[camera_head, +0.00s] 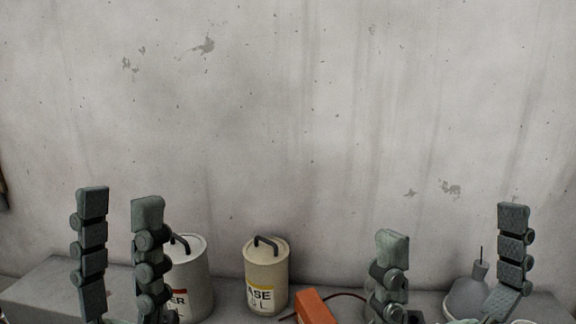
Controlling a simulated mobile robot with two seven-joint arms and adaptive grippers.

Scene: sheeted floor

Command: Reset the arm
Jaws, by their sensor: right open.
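My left gripper (120,195) points up at the lower left. Its two grey-green segmented fingers stand apart, and I see only wall and ledge between them. My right gripper (453,222) points up at the lower right. Its fingers are spread wide, with one near the middle right and the other further right and tilted outward. No object shows held in the visible parts of either gripper. The lower parts of both grippers are cut off by the bottom edge.
A pale canister (191,265) stands partly behind the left gripper. A cream canister (266,274) with a yellow label and an orange box (315,308) with a dark cable are between the grippers. A grey flask-shaped can (467,294) is at the right. A concrete wall (290,120) rises behind.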

